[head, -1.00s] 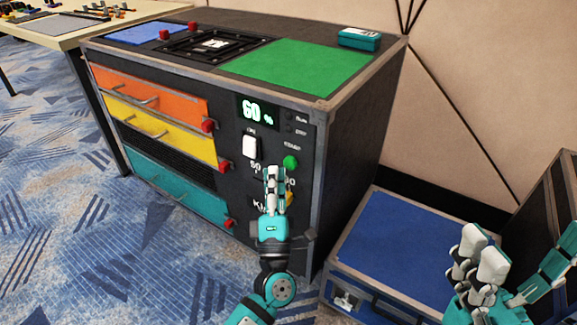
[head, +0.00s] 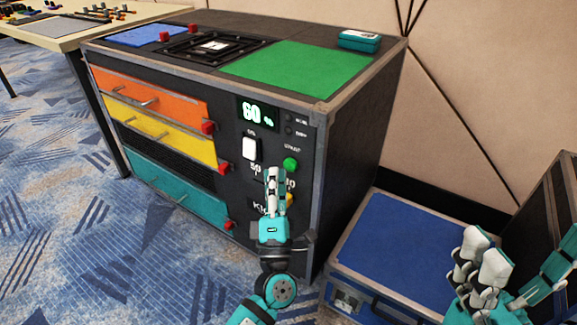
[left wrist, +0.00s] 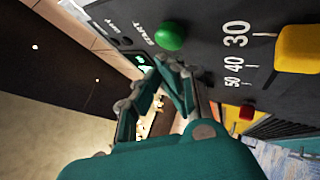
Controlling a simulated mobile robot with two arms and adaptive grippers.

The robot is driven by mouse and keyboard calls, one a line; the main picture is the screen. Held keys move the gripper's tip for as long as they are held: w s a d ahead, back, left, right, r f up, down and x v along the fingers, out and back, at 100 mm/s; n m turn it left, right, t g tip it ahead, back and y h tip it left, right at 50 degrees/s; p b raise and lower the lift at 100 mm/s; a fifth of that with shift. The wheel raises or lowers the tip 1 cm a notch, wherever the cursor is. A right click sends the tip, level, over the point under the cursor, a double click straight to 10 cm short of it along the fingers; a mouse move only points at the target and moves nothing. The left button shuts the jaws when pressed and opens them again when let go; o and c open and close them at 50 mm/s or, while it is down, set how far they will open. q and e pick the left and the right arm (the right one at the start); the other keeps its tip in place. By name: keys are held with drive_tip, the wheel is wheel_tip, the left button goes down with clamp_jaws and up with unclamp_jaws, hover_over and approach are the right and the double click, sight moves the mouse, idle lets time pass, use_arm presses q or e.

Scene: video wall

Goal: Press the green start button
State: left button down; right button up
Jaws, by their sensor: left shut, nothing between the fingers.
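The green start button (head: 290,164) sits on the dark front panel of the cabinet, below the display reading 60 %. It also shows in the left wrist view (left wrist: 170,36), just beyond the fingertips. My left gripper (head: 274,172) is shut and empty in front of the panel, its tips a little below and left of the button in the head view. In the left wrist view its closed fingers (left wrist: 172,66) appear near the button; whether they touch it I cannot tell. My right gripper (head: 478,250) is at the lower right over the blue case, away from the panel, its fingers apart.
A white switch (head: 250,148) is left of the button, and a yellow knob (left wrist: 297,49) with a numbered scale is below it. Orange, yellow and teal drawers with red blocks are at left. A blue-topped case (head: 385,235) stands on the floor at right.

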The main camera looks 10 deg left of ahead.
use_arm(q)
drive_tip(key=shift+w, duration=0.15)
idle(0.3)
drive_tip(key=shift+w+d, duration=0.15)
drive_tip(key=shift+w, duration=0.1)
drive_tip(key=shift+w+d, duration=0.2)
drive_tip(key=shift+w, duration=0.35)
idle(0.7)
idle(0.4)
drive_tip(key=shift+s+a, duration=0.3)
drive_tip(key=shift+s, duration=0.65)
drive_tip(key=shift+s+p, duration=0.1)
drive_tip(key=shift+p, duration=0.2)
drive_tip(key=shift+s+a+p, duration=0.25)
drive_tip(key=shift+s+a, duration=0.05)
drive_tip(key=shift+s, duration=0.45)
drive_tip(key=shift+s+a+p, duration=0.2)
drive_tip(key=shift+s+a, duration=0.1)
drive_tip(key=shift+s, duration=0.45)
drive_tip(key=shift+s+a+p, duration=0.25)
drive_tip(key=shift+s+a, duration=0.05)
drive_tip(key=shift+s, duration=0.45)
drive_tip(key=shift+r, duration=0.1)
